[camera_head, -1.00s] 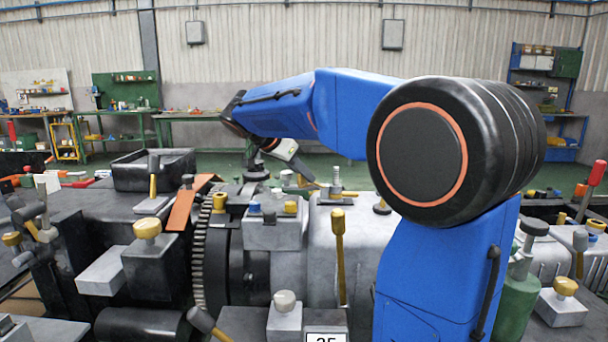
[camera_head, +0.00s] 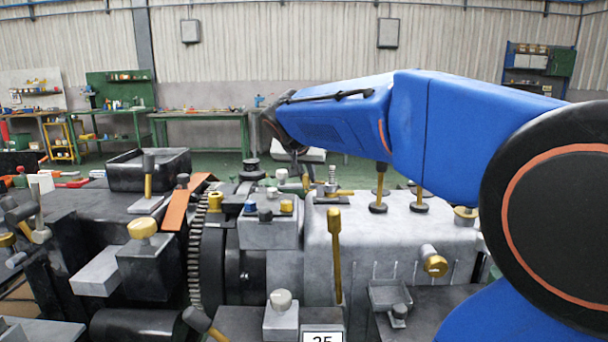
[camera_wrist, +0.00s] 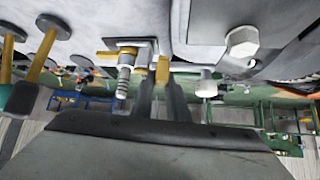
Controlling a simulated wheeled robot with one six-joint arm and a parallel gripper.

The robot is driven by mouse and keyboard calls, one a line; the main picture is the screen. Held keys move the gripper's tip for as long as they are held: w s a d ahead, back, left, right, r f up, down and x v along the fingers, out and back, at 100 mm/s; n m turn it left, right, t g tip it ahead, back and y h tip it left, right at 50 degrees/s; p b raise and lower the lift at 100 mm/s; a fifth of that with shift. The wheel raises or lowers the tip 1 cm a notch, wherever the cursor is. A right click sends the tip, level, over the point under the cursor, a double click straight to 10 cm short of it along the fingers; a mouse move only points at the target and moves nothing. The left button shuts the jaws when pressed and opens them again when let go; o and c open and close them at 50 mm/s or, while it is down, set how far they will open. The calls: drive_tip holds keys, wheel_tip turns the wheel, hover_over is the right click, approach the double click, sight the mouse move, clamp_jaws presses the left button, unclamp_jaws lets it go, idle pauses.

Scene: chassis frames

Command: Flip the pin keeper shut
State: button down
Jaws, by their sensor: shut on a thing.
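My gripper (camera_wrist: 160,98) shows in the wrist view with its two dark fingers close together, shut on a small brass tab (camera_wrist: 163,69), which looks like the pin keeper. Beside the tab, to the left, a ribbed grey pin (camera_wrist: 125,76) stands on a dark base plate with a brass strip (camera_wrist: 120,52). In the head view the tab (camera_head: 306,182) shows just left of the pin (camera_head: 332,178), on the grey housing below my wrist. My fingertips are hard to make out there. I cannot tell how far the keeper is turned.
A grey knob (camera_wrist: 207,86) is close on the other side of my fingers. A block with small coloured knobs (camera_head: 268,232) is at the left.

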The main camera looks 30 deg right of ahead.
drive_tip(key=shift+s+d+n+t+y, duration=0.15)
drive_tip(key=shift+n+t+y, duration=0.15)
drive_tip(key=shift+n, duration=0.25)
drive_tip(key=shift+s+d+n+t+y, duration=0.1)
drive_tip(key=shift+d+n+t+y, duration=0.1)
drive_tip(key=shift+n+y, duration=0.3)
drive_tip(key=shift+n, duration=0.35)
drive_tip(key=c, duration=2)
unclamp_jaws()
drive_tip(key=shift+s, duration=0.1)
drive_tip(key=v, duration=1.7)
drive_tip(key=shift+s, duration=0.25)
drive_tip(key=shift+s, duration=0.1)
